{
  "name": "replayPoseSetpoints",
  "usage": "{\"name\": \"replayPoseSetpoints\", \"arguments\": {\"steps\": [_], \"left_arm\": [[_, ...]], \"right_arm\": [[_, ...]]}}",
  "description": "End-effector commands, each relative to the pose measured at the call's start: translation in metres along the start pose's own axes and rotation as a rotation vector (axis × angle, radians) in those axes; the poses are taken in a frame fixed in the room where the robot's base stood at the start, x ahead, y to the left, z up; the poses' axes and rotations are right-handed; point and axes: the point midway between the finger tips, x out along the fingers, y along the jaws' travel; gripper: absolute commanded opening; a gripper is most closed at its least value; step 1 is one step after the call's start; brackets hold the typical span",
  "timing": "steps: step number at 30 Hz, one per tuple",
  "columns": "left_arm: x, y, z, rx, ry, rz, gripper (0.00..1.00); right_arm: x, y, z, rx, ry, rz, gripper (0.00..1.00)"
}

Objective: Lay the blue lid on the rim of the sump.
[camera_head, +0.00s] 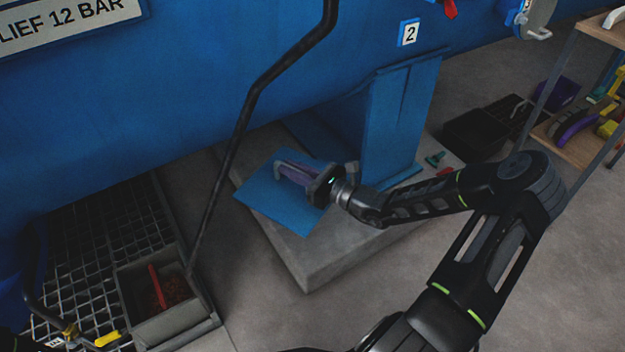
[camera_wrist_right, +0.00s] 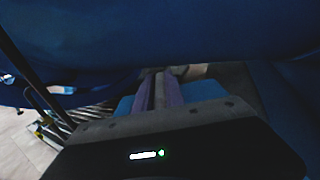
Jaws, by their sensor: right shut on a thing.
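The blue lid (camera_head: 272,207) is a flat square plate in the head view, over the concrete plinth beside the blue support leg. My right gripper (camera_head: 285,168) reaches over it from the right and is shut on it; the fingers cover the part they grip. I cannot tell whether the lid touches the plinth. In the right wrist view, blue of the lid (camera_wrist_right: 205,91) shows beside the fingers. The sump (camera_head: 178,322) is a grey open box at the lower left, with a red object and reddish-brown contents inside. My left gripper is not in view.
A dark bent pipe (camera_head: 245,110) runs down between lid and sump. The large blue vessel (camera_head: 230,75) hangs over the plinth (camera_head: 325,262). A floor grating (camera_head: 105,235) adjoins the sump. A black bin (camera_head: 475,135) and a shelf (camera_head: 575,145) stand at right.

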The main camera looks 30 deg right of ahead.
Motion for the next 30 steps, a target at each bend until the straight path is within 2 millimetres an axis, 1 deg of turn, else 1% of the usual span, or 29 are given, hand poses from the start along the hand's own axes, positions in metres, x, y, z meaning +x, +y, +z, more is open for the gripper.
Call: {"name": "replayPoseSetpoints", "arguments": {"steps": [1, 4, 6, 9, 12, 15, 18, 24, 27, 30], "left_arm": [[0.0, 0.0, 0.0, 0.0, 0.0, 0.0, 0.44], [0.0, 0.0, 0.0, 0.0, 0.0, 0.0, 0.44], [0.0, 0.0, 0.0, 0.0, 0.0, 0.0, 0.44], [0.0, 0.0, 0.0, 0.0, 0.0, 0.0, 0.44], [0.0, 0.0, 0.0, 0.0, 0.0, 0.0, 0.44], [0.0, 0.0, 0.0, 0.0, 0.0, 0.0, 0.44], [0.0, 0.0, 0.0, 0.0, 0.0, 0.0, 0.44], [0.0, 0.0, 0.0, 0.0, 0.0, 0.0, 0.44], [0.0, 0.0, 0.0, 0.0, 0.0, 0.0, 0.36], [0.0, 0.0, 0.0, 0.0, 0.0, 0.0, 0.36]], "right_arm": [[0.003, 0.02, 0.02, -0.013, -0.004, 0.075, 0.0], [0.001, 0.061, 0.046, -0.01, -0.004, 0.221, 0.0], [-0.002, 0.088, 0.059, -0.007, -0.004, 0.314, 0.0], [-0.009, 0.121, 0.07, -0.002, -0.005, 0.421, 0.0], [-0.015, 0.143, 0.076, 0.001, -0.006, 0.492, 0.0], [-0.019, 0.154, 0.078, 0.001, -0.006, 0.528, 0.0], [-0.021, 0.158, 0.079, 0.002, -0.007, 0.541, 0.0], [-0.021, 0.158, 0.079, 0.002, -0.008, 0.54, 0.0], [-0.02, 0.157, 0.079, 0.002, -0.008, 0.539, 0.0], [-0.02, 0.157, 0.079, 0.001, -0.008, 0.539, 0.0]]}}
